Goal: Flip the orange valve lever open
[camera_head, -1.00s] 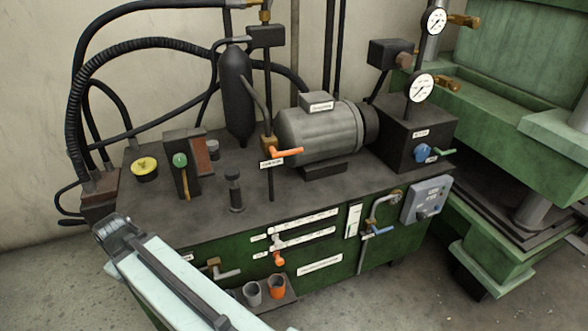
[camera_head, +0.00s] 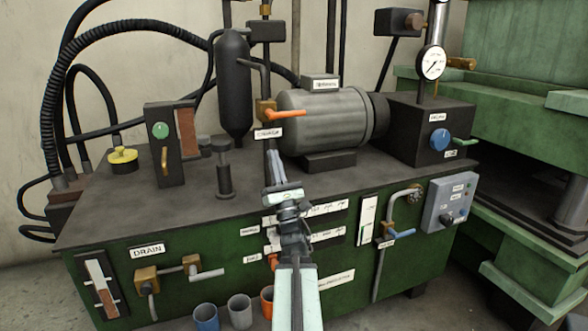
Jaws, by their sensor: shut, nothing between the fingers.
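An orange lever (camera_head: 286,113) sticks out level to the right from a brass valve body (camera_head: 264,110) on a dark vertical pipe. A white label hangs just below it, its text too small to read. A second orange part (camera_head: 272,262) shows on the green front panel, mostly hidden behind my arm. My gripper (camera_head: 275,162) points away from me over the tank top, in front of the pipe and below the lever in the picture. It is shut and empty, apart from the lever.
A grey motor (camera_head: 325,122) stands right of the lever and a black cylinder (camera_head: 232,90) left of it. A short dark post (camera_head: 224,175) stands left of my gripper. Several cups, one blue (camera_head: 206,317), sit below the front panel. The front-left tank top (camera_head: 120,215) is clear.

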